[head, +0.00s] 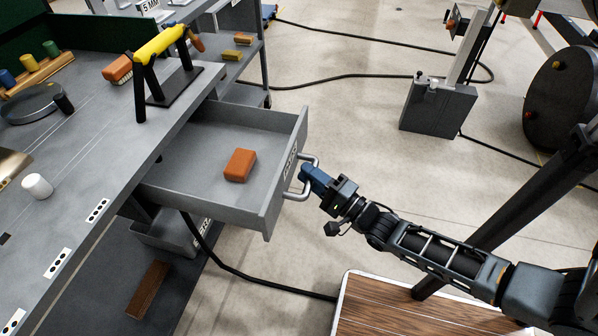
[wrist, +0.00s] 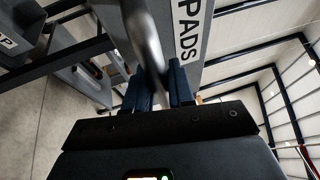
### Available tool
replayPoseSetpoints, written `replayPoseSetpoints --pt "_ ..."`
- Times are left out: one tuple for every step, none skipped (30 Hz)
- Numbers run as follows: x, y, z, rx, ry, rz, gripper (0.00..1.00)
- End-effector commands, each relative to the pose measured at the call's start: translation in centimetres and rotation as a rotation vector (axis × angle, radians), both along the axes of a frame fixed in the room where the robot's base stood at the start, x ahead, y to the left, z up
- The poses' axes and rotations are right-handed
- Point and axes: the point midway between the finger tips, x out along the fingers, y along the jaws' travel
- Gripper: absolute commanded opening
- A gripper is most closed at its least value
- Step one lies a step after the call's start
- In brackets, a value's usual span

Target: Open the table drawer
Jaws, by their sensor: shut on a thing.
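The grey table drawer (head: 277,192) stands pulled out from the table (head: 100,195) in the head view. Its front faces right, and an orange-brown block (head: 240,165) lies inside. A pale metal bar handle (head: 307,178) is on the drawer front. My gripper (head: 306,177) is at the handle with its blue fingers shut on it. In the wrist view the fingers (wrist: 160,85) close around the blurred handle bar (wrist: 145,40), beside the drawer front lettered "PADS" (wrist: 190,42). The fingertips are partly hidden by the handle.
The tabletop holds a yellow-handled stand (head: 160,45), a white cylinder (head: 37,186) and a dark round disc (head: 35,103). A lower shelf holds a brown block (head: 148,288). Black cables cross the floor. A grey floor unit (head: 438,108) stands at the back right.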

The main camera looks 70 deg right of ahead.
Motion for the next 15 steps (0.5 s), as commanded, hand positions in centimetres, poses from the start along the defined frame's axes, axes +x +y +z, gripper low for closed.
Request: replayPoseSetpoints --pt "-0.17 0.06 -0.07 0.000 0.002 0.001 0.00" --pt "-0.22 0.05 -0.07 0.000 0.002 0.001 0.00" --pt "-0.26 0.05 -0.08 0.000 0.002 0.001 0.00" --pt "-0.27 0.05 -0.07 0.000 0.002 0.001 0.00" --pt "-0.28 0.06 -0.09 0.000 0.002 0.001 0.00" --pt "-0.27 0.05 -0.08 0.000 0.002 0.001 0.00" --pt "-0.27 0.05 -0.08 0.000 0.002 0.001 0.00" --pt "-0.26 0.06 -0.08 0.000 0.002 0.001 0.00" --pt "-0.25 0.06 -0.09 0.000 0.002 0.001 0.00" --pt "-0.25 0.06 -0.09 0.000 0.002 0.001 0.00" --pt "-0.24 0.06 -0.09 0.000 0.002 0.001 0.00" --pt "-0.24 0.06 -0.10 0.000 0.002 0.001 0.00" --pt "-0.24 0.06 -0.10 0.000 0.002 0.001 0.26" --pt "-0.23 0.06 -0.10 0.000 0.002 0.001 0.29" --pt "-0.23 0.06 -0.09 0.000 0.002 0.001 0.33"
